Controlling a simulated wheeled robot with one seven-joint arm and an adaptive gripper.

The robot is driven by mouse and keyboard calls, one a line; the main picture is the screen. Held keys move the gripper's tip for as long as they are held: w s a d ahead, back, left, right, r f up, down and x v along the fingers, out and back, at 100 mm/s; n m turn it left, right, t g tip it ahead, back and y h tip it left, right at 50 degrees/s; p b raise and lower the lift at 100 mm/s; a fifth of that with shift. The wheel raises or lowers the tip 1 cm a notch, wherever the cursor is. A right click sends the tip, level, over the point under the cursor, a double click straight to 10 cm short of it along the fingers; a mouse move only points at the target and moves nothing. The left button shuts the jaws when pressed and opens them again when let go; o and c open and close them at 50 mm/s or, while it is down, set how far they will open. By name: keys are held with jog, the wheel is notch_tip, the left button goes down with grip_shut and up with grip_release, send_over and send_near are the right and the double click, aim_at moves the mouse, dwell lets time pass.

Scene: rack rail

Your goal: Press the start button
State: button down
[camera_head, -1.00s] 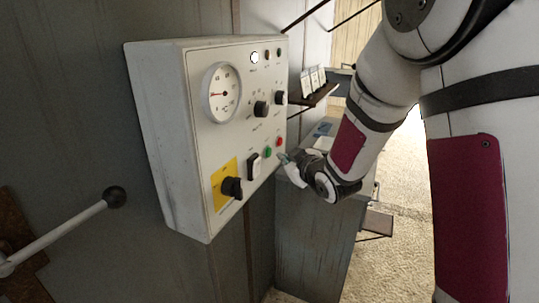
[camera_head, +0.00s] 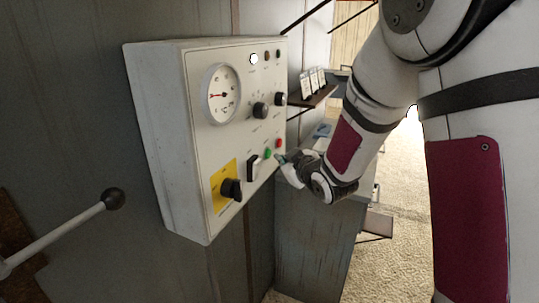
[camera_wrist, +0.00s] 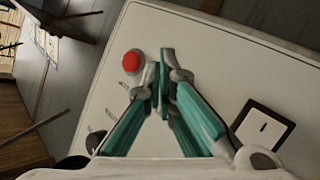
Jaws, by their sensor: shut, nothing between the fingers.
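A white control panel (camera_head: 165,120) hangs on the wall. On its face are a green button (camera_head: 267,153) and a red button (camera_head: 279,143). My gripper (camera_head: 281,159) is shut and empty, its tips close to the panel face beside the green button. In the wrist view my gripper (camera_wrist: 163,75) points at the panel face, with the red button (camera_wrist: 131,61) to the left of its tips. The green button does not show there and seems hidden behind the fingers. I cannot tell whether the tips touch it.
Two black knobs and a gauge (camera_head: 222,94) sit higher. A lever with a black ball (camera_head: 113,198) sticks out at left. A shelf (camera_head: 312,97) is behind.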

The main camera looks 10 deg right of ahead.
jog(key=shift+w+a, duration=0.1)
jog(key=shift+a, duration=0.05)
dwell(0.5)
jog(key=shift+w+a, duration=0.15)
jog(key=shift+a, duration=0.05)
jog(key=shift+w+a+b, duration=0.25)
jog(key=shift+a+b, duration=0.05)
jog(key=shift+a, duration=0.05)
dwell(1.0)
jog(key=shift+s+d, duration=0.5)
jog(key=shift+d, duration=0.15)
jog(key=shift+s+d+p, duration=0.4)
jog(key=shift+s+d, duration=0.35)
jog(key=shift+d, duration=0.3)
jog(key=shift+s+d+p, duration=0.35)
jog(key=shift+s+d, duration=0.4)
jog(key=shift+d, duration=0.25)
